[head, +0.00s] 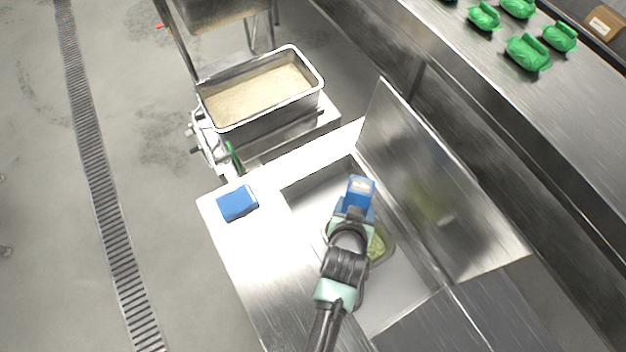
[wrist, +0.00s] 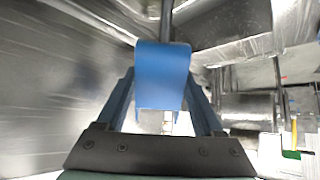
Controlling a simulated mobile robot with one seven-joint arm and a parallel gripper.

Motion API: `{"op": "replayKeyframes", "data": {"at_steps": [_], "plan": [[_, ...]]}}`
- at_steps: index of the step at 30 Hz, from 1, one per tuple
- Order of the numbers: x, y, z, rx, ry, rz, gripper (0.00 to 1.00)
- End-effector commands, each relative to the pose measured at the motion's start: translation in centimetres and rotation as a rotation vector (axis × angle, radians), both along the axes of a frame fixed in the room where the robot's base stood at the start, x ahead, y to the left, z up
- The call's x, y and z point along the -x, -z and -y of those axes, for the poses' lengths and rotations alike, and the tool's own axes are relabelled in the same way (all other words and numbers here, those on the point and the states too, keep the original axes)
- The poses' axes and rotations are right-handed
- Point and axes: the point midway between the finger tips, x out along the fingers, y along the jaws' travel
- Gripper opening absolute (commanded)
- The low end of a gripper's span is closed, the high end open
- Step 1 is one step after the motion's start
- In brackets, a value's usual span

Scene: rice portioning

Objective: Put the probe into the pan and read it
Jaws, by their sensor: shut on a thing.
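My gripper (head: 356,208) is shut on a blue probe (head: 361,187) with a pale patch on its top. In the wrist view the probe's blue body (wrist: 162,72) sits between the two fingers, and a dark rod shows beyond it. I hold it over an open steel well; a small pan (head: 387,252) with yellow-green contents lies below, partly hidden by my arm. A deep steel pan (head: 230,125) of pale, rice-like grain stands farther off at upper left, apart from the probe. Whether the probe touches anything below is hidden.
A blue box (head: 237,203) lies on the steel counter left of the well. An upright steel panel (head: 430,180) stands close on the right. Several green items (head: 527,53) lie on the bench at upper right. Grey floor at left is clear.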

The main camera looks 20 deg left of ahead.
Motion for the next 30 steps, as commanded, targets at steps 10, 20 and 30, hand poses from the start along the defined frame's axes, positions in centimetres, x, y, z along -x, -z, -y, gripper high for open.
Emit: {"op": "replayKeyframes", "data": {"at_steps": [10, 20, 30], "plan": [[-0.8, 0.2, 3.4, 0.000, 0.093, 0.093, 0.14], [-0.8, 2.8, 3.3, 0.001, 0.091, 0.092, 0.14], [-0.8, 6.2, 3.3, 0.000, 0.090, 0.092, 0.14]]}}
